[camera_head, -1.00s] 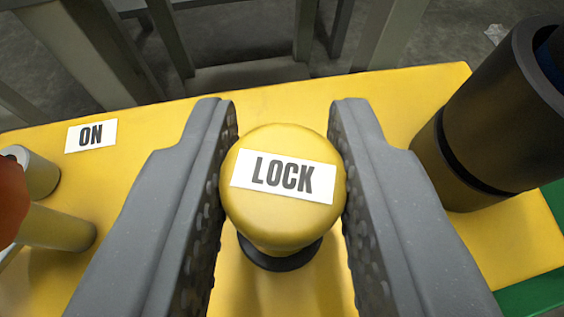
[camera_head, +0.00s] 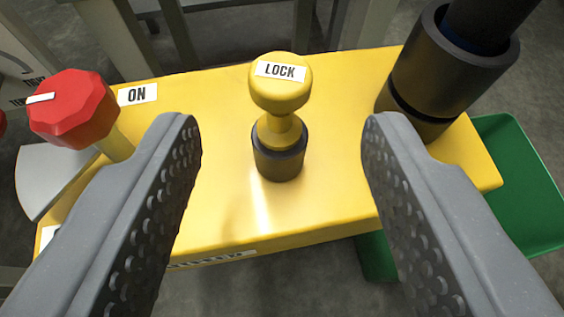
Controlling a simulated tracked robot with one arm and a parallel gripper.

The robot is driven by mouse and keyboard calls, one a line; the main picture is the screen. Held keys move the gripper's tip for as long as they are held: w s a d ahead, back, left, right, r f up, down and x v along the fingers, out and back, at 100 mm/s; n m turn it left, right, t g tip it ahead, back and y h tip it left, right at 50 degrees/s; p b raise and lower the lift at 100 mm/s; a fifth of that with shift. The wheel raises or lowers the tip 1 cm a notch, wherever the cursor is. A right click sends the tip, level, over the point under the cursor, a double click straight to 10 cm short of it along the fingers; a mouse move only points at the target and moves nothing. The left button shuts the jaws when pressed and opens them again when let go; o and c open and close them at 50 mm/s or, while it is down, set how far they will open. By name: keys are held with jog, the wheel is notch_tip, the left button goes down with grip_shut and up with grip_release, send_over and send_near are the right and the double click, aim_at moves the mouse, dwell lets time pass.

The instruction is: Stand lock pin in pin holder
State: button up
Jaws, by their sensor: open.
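The yellow lock pin (camera_head: 280,88) has a round head with a white LOCK label. It stands upright in the black collar of the pin holder (camera_head: 279,163), in the middle of the yellow block's top. My gripper (camera_head: 282,125) is open and empty. Its two grey, studded fingers are spread wide to the left and right of the pin, apart from it. The lower end of the pin is hidden inside the collar.
The yellow block (camera_head: 225,190) carries a red knob (camera_head: 75,108) beside an ON label (camera_head: 137,94) at left. A thick black cylinder (camera_head: 452,65) stands at right. A green bin (camera_head: 525,185) is beyond the right end. Grey frame legs stand behind.

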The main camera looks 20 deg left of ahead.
jog(key=shift+p+v, duration=0.3)
jog(key=shift+v, duration=2)
jog(key=w+d+r+m+t+h, duration=0.1)
jog(key=w+d+r+h, duration=0.1)
jog(key=r, duration=0.9)
jog(key=w+d+r+t+h, duration=0.1)
jog(key=w+d+r+h, duration=0.1)
jog(key=r, duration=0.8)
jog(key=w+d+r+m+h, duration=0.1)
jog(key=w+d+r+h, duration=0.1)
jog(key=r, duration=0.9)
jog(key=s+a+r+m+t+h, duration=0.15)
jog(key=s+r, duration=0.25)
jog(key=r, duration=0.5)
jog(key=s+a+r+m+y, duration=0.1)
jog(key=s+a+r, duration=0.25)
jog(key=r, duration=0.65)
jog(key=s+a+r, duration=0.2)
jog(key=s+r, duration=0.4)
jog(key=s+a+r+y, duration=0.1)
jog(key=s+a+r, duration=0.2)
jog(key=s+r, duration=0.3)
jog(key=shift+s+a, duration=0.3)
jog(key=shift+s, duration=0.5)
jog(key=shift+r+m, duration=0.15)
jog(key=shift+m, duration=0.1)
